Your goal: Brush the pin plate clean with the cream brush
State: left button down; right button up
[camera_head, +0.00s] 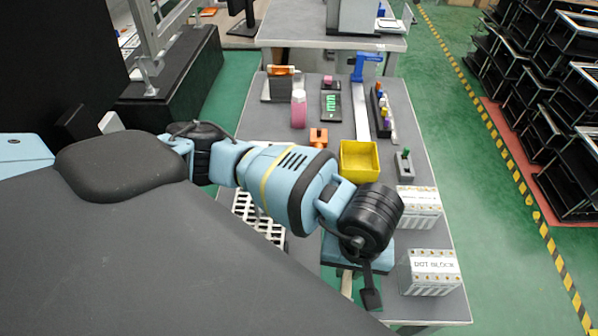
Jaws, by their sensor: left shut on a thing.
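My left arm reaches in from the left over the near half of the grey table. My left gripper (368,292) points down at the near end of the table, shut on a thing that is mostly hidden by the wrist. A narrow cream piece (346,285) shows just left of the dark finger and looks like part of the cream brush; its bristles cannot be made out. I cannot clearly pick out the pin plate; the arm and wrist hide part of the table. My right gripper is not in view.
Two white labelled blocks (430,272) (419,207) stand right of the gripper. A white perforated rack (242,207) lies partly under the arm. Beyond are a yellow bin (359,170), an orange block (318,137), a pink bottle (298,111) and a blue-topped fixture (366,64).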

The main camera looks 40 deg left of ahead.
pick_arm(q)
jog(key=w+a+r+m, duration=0.3)
jog(key=a+r+m, duration=0.2)
jog(key=a+r, duration=0.4)
jog(key=a, duration=0.3)
jog(key=shift+a+r, duration=0.25)
jog(key=shift+r, duration=0.1)
